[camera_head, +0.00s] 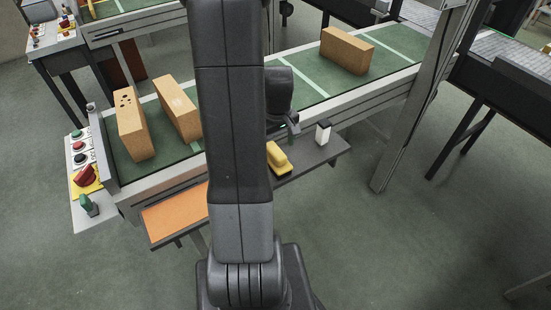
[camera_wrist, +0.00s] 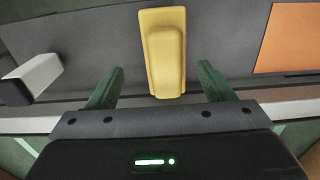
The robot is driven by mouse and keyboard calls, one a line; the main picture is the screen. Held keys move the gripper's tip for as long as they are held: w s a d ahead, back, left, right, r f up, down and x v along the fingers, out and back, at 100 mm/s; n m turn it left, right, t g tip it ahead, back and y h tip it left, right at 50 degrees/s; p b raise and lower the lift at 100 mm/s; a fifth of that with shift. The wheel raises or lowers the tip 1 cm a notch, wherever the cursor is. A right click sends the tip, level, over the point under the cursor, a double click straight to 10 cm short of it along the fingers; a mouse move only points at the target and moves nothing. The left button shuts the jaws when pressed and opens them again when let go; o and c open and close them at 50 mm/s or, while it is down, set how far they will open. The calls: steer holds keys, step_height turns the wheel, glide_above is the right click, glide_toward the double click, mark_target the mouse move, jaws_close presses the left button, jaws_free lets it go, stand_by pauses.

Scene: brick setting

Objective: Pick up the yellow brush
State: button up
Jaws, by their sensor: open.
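The yellow brush (camera_head: 279,158) lies on a narrow dark shelf (camera_head: 316,158) along the front of the conveyor. In the wrist view the yellow brush (camera_wrist: 164,55) is a long yellow block with a raised grip, lying lengthwise away from me. My gripper (camera_wrist: 160,88) is open, with one green finger on each side of the brush's near end and nothing held. In the head view my arm hides part of the shelf and most of my gripper (camera_head: 290,134); a green finger shows just above the brush.
A white and black block (camera_head: 323,133) stands on the shelf right of the brush. An orange pad (camera_head: 176,214) lies left. Bricks (camera_head: 346,51) stand on the green conveyor belt (camera_head: 310,76) behind. A control panel (camera_head: 84,170) is at far left, and a metal post (camera_head: 415,95) rises at right.

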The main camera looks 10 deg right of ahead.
mark_target(275, 150)
steer(key=shift+s+a+f, duration=0.1)
steer(key=shift+a+f, duration=0.1)
steer(key=shift+f, duration=1.05)
steer(key=shift+a+f, duration=0.15)
steer(key=shift+f, duration=1.1)
steer(key=c, duration=1.2)
steer(key=shift+c, duration=0.2)
steer(key=shift+r, duration=0.1)
step_height(275, 150, up, 10)
steer(key=shift+f, duration=0.1)
